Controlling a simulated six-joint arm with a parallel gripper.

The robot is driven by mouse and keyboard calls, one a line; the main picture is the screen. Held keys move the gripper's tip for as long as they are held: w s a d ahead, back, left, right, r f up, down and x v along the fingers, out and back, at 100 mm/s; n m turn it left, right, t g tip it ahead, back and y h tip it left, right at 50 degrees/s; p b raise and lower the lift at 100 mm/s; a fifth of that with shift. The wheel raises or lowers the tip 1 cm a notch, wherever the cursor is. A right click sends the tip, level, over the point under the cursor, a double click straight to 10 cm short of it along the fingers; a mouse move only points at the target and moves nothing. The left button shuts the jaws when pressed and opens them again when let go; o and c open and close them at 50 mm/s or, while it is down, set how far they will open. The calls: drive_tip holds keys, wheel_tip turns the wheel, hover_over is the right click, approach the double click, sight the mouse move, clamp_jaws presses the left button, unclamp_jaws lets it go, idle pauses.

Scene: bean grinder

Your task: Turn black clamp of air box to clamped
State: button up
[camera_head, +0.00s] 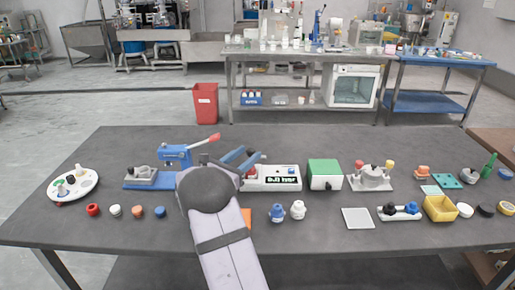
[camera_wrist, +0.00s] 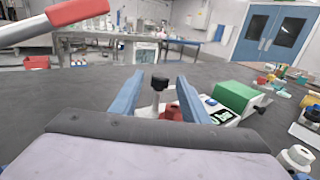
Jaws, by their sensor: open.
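My gripper (camera_head: 243,157) has two blue fingers, spread apart and empty, over the left end of the white air box (camera_head: 272,184), which has a black label. In the wrist view my gripper (camera_wrist: 159,78) has a black-capped metal post (camera_wrist: 160,84) in the gap between its fingers. This looks like the black clamp; no finger visibly touches it. A red part (camera_wrist: 172,113) sits just below and right of the post. The air box's white body (camera_wrist: 222,117) shows right of the right finger. The clamp is hidden behind my arm in the head view.
A blue press (camera_head: 174,154) with a red-tipped lever (camera_head: 207,140) stands close on the left; its lever also crosses the wrist view's upper left (camera_wrist: 75,12). A green box (camera_head: 325,174) stands right of the air box. Blue and white bottles (camera_head: 298,210) stand in front.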

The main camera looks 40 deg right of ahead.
sight(254, 150)
drive_tip(key=shift+w+d+p, duration=0.15)
drive_tip(key=shift+w+d, duration=0.05)
drive_tip(key=shift+d, duration=0.9)
drive_tip(key=shift+w+d+p, duration=0.2)
drive_tip(key=shift+w+d, duration=0.05)
drive_tip(key=shift+d, duration=0.85)
drive_tip(key=shift+w+d+p, duration=0.15)
drive_tip(key=shift+w+d, duration=0.05)
drive_tip(key=shift+d, duration=0.9)
clamp_jaws()
drive_tip(key=c, duration=1.1)
unclamp_jaws()
drive_tip(key=shift+o, duration=0.2)
drive_tip(key=shift+g, duration=0.3)
drive_tip(key=shift+s+m+g, duration=0.25)
drive_tip(key=shift+m+g, duration=0.55)
